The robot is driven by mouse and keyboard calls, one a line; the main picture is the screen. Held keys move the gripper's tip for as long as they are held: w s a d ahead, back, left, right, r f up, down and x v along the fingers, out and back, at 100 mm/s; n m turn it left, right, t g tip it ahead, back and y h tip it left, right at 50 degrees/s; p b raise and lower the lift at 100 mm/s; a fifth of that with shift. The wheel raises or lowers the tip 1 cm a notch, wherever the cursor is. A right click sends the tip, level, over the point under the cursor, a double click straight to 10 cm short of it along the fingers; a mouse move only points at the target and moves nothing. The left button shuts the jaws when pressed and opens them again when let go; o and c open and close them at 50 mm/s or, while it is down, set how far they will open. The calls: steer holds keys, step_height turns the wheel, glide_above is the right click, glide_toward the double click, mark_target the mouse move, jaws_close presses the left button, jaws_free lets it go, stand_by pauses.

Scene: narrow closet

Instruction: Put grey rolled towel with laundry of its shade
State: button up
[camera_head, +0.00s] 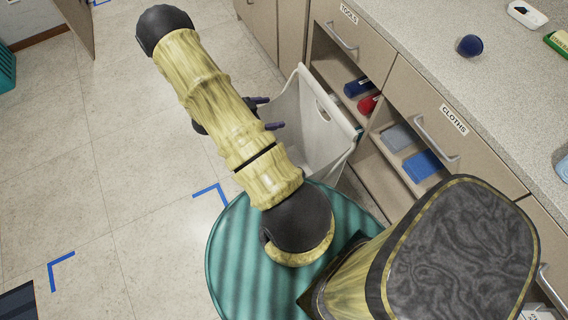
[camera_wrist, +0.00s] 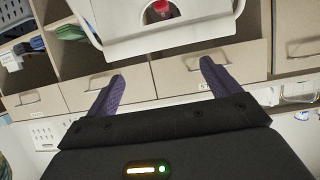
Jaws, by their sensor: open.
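My gripper (camera_head: 268,113) is open, its two dark purple fingers over the near side of a white hamper (camera_head: 312,140) in the head view. In the wrist view, my gripper (camera_wrist: 162,73) has nothing visible between its fingers, and the white hamper (camera_wrist: 180,43) is beyond them. I cannot make out a grey rolled towel in either view. A flat grey cloth (camera_head: 397,137) lies in the open compartment marked CLOTHS, next to a blue cloth (camera_head: 422,165).
The TOOLS compartment holds a dark blue item (camera_head: 357,87) and a red item (camera_head: 368,104). The counter (camera_head: 445,50) bears a dark blue ball (camera_head: 470,45). In the wrist view, shelf cubbies hold blue-grey (camera_wrist: 37,43) and green (camera_wrist: 69,32) cloths. Floor at left is clear, with blue tape marks.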

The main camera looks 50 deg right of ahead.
steer(key=v, duration=1.5)
steer(key=shift+a, duration=0.15)
steer(key=w+r+n+t+y, duration=0.3)
steer(key=w+r+n+t, duration=0.2)
steer(key=w+t, duration=0.4)
steer(key=w+a+r+n+t+y, duration=0.2)
steer(key=a+r+n+t+y, duration=0.1)
steer(key=a+r+n+y, duration=0.35)
steer(key=s+a+r+n+g+y, duration=0.2)
steer(key=s+n, duration=0.3)
steer(key=s, duration=0.5)
steer(key=s+a+r+n+g+y, duration=0.1)
steer(key=s+a+r+n+g, duration=0.3)
steer(key=s, duration=0.6)
step_height(320, 180, up, 11)
steer(key=d+n+t+p, duration=0.1)
steer(key=p, duration=1.3)
steer(key=shift+d+r, duration=0.2)
steer(key=shift+d, duration=0.2)
